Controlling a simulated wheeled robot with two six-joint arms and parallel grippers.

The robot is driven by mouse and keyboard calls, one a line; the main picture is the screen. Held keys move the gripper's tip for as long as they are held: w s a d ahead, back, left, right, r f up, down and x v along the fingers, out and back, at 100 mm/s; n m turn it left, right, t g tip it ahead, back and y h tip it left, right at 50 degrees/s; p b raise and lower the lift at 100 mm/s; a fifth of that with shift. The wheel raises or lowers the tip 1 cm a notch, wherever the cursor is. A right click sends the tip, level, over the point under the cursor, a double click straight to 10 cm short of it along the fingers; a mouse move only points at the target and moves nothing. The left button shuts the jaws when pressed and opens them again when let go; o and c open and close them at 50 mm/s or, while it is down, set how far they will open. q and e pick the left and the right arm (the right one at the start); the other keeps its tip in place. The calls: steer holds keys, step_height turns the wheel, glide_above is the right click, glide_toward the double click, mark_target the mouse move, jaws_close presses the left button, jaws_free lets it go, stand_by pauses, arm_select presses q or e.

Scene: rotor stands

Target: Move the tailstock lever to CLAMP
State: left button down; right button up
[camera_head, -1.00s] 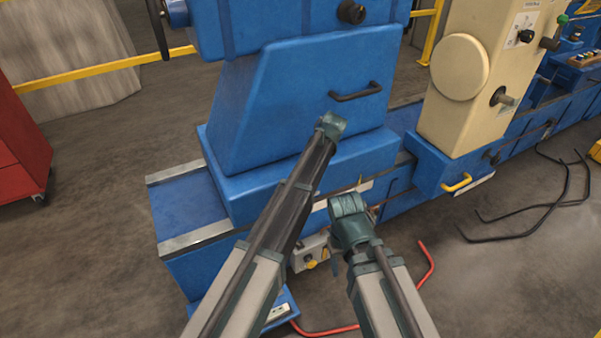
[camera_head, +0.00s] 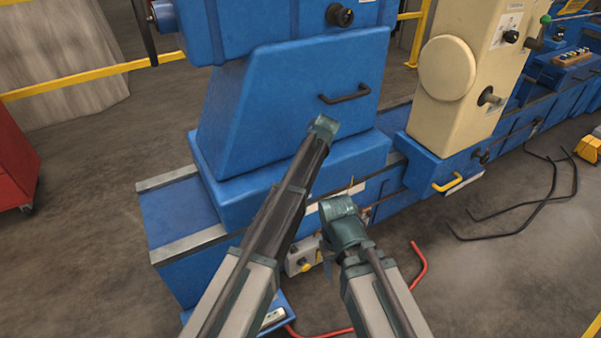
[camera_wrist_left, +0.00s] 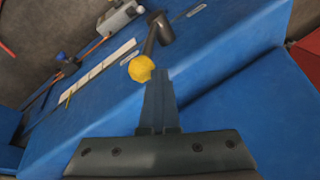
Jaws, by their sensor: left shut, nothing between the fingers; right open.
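A lever with a dark shaft and a yellow ball knob (camera_wrist_left: 142,68) stands against the blue machine in the left wrist view. I take it as the tailstock lever; a CLAMP marking is not readable. My left gripper (camera_wrist_left: 157,76) is shut and empty, its tips close beside the knob; I cannot tell whether they touch. In the head view the left fingers and this lever are hidden behind my arm. My right gripper (camera_head: 328,252) is open and points down in front of the machine's lower side, partly hidden by its own wrist.
The blue machine body (camera_head: 290,85) with a black handle (camera_head: 345,93) fills the middle. A cream headstock-like column (camera_head: 460,75) stands to the right. A small grey box (camera_head: 298,262), a red hose (camera_head: 418,265) and black bent rods (camera_head: 515,220) lie lower. A red cabinet (camera_head: 15,160) stands left.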

arm_select(q)
steer(key=shift+w+r+p, duration=0.15)
steer(key=shift+r+p, duration=0.45)
steer(key=shift+r, duration=0.05)
steer(key=a+p+v, duration=0.1)
steer(key=p+v, duration=0.9)
steer(key=shift+r, duration=0.55)
steer(key=s+a+m+h, duration=0.1)
steer(key=s+a, duration=0.3)
steer(key=s, duration=0.5)
steer(key=s+a+f+g+h, duration=0.1)
steer(key=s+a+h, duration=0.1)
steer(key=s+a, duration=0.5)
steer(key=s+a+m+h, duration=0.1)
steer(key=s+a, duration=0.1)
steer(key=s, duration=0.9)
steer(key=s+d+m, duration=0.1)
steer(key=s+d, duration=0.2)
steer(key=d, duration=0.2)
steer(key=s+d+m+g+y, duration=0.1)
steer(key=s+d+m, duration=0.1)
steer(key=d, duration=0.4)
steer(key=shift+s+f+y, duration=0.15)
steer(key=shift+s+y, duration=0.15)
steer(key=shift+s, duration=0.1)
